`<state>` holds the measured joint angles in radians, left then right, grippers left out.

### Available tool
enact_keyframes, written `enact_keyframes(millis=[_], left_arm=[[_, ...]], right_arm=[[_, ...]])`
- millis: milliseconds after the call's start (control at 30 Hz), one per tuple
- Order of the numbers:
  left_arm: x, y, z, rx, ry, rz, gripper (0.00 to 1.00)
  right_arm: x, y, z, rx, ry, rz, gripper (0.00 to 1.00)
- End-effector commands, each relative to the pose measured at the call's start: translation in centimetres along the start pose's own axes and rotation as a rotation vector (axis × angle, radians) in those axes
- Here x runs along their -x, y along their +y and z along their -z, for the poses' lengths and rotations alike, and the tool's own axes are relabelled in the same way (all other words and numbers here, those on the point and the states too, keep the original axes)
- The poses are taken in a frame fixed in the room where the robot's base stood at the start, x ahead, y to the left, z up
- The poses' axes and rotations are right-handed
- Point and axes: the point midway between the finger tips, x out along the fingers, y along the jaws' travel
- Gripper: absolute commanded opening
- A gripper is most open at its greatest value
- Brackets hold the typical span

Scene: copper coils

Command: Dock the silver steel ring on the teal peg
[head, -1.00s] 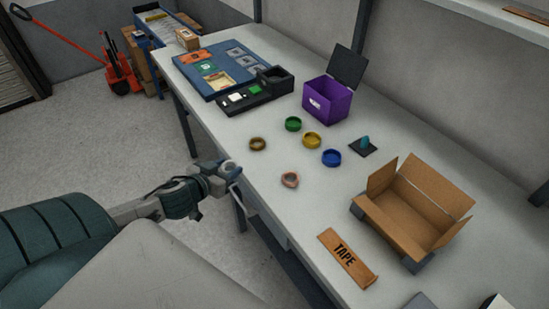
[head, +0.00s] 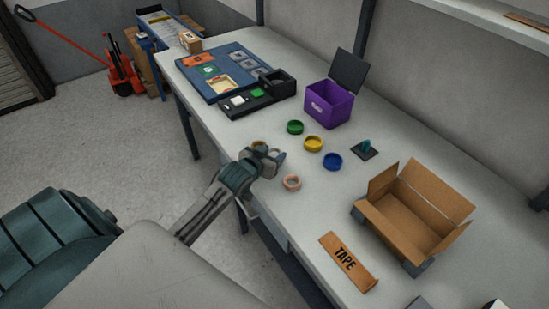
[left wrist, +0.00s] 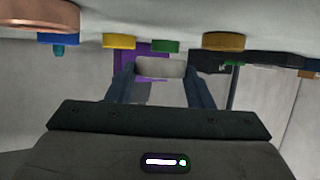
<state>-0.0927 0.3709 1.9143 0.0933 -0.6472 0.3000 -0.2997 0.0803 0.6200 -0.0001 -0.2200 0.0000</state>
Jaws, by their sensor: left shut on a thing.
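My left gripper (head: 272,154) is over the table's near edge, beside the bronze and copper rings. It is shut on the silver steel ring (left wrist: 160,67), which shows as a pale grey band between the fingers in the left wrist view. In the head view the ring is small at the gripper's tip and hard to make out. The teal peg (head: 367,146) stands upright and bare on a dark square base (head: 359,153), to the right of the blue ring. My right gripper is not in view.
A bronze ring (head: 257,145) is partly hidden by my gripper. A purple box (head: 328,107) stands behind, an open carton (head: 415,220) at right.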

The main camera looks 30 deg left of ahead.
Motion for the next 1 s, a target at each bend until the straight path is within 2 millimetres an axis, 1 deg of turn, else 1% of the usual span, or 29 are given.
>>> enact_keyframes(millis=[33, 67, 100, 133, 200, 267, 400, 700, 733, 833, 1000], left_arm=[[-0.7, 0.5, 0.6, 0.007, 0.004, -0.002, 0.2], [-1.1, 0.8, 0.7, 0.007, 0.003, -0.002, 0.2], [-1.3, 0.6, -0.5, 0.005, -0.005, -0.001, 0.2], [-1.4, 0.6, -1.1, 0.005, -0.005, -0.001, 0.2], [-1.6, 0.6, -1.4, 0.003, -0.002, -0.001, 0.2], [-1.8, 0.6, -1.9, 0.003, -0.001, -0.001, 0.2], [-2.0, 0.6, -2.5, 0.002, 0.001, -0.001, 0.2], [-2.2, 0.5, -2.8, 0.002, 0.002, -0.001, 0.2], [-2.2, 0.5, -2.9, 0.002, 0.001, -0.001, 0.49], [-2.1, 0.5, -2.8, 0.002, 0.001, -0.001, 0.69], [-2.1, 0.5, -2.8, 0.002, 0.001, -0.001, 0.69]], right_arm=[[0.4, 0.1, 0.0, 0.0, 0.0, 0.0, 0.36], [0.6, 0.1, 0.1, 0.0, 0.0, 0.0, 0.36], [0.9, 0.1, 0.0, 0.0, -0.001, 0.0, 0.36], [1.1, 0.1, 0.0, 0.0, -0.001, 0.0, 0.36], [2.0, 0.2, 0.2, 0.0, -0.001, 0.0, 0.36], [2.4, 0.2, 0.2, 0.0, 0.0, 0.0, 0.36], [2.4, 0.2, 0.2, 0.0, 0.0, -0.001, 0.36], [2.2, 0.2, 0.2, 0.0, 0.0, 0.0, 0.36], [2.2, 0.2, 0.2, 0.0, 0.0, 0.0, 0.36], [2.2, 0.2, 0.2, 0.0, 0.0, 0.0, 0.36], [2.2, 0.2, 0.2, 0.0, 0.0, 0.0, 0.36]])
